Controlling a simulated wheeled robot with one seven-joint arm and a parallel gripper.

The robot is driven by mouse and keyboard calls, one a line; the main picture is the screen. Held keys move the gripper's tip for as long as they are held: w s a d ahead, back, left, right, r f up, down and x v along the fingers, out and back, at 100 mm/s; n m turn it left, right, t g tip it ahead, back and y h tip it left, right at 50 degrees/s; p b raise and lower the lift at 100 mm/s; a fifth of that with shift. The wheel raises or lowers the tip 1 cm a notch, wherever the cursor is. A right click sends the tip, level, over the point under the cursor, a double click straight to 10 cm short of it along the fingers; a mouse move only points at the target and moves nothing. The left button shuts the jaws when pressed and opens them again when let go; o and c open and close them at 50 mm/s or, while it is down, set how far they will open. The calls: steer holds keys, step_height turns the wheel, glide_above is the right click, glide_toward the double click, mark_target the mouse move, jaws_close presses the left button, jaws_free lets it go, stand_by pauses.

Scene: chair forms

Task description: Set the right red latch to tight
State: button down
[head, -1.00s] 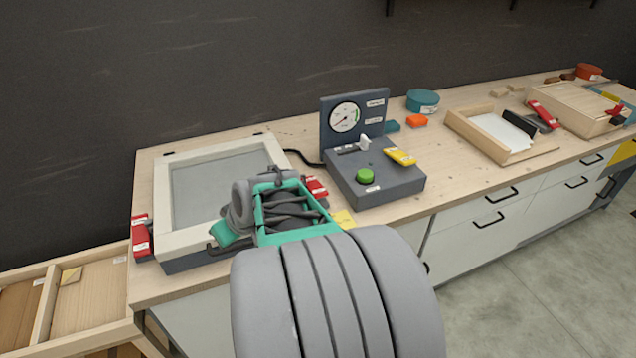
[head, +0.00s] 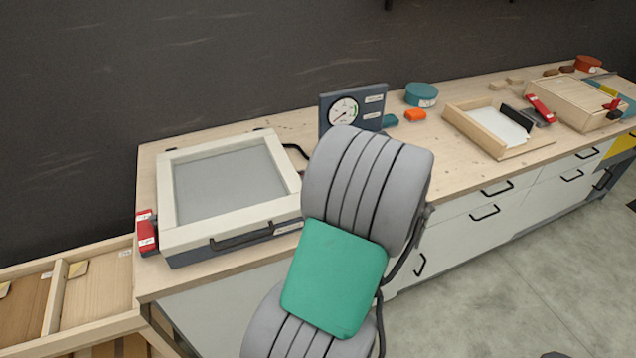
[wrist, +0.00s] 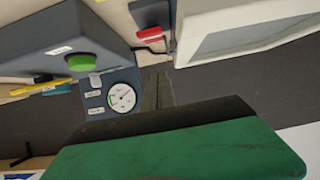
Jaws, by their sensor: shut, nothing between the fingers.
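The right red latch (wrist: 150,34) shows in the wrist view on a dark mount between the light-framed press (wrist: 227,18) and the dark gauge box. Its setting cannot be read. In the head view my arm hides it. The press (head: 222,185) has a pale frame around a grey panel, with a black front handle. The left red latch (head: 146,232) stands at its left side. My gripper (wrist: 157,88) is shut and empty, apart from the latch; in the head view it is hidden behind my arm.
A teal round tin (head: 421,95), an orange block (head: 415,115) and a wooden tray (head: 498,130) lie further right.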

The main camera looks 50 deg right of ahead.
steer(key=p+x, duration=0.1)
steer(key=x, duration=0.6)
steer(key=shift+w+p, duration=0.3)
steer(key=shift+p, duration=0.1)
step_height(320, 180, down, 3)
steer(key=shift+s+p, duration=0.2)
steer(key=shift+p, duration=0.15)
steer(key=shift+s+f, duration=0.15)
steer(key=shift+f, duration=0.5)
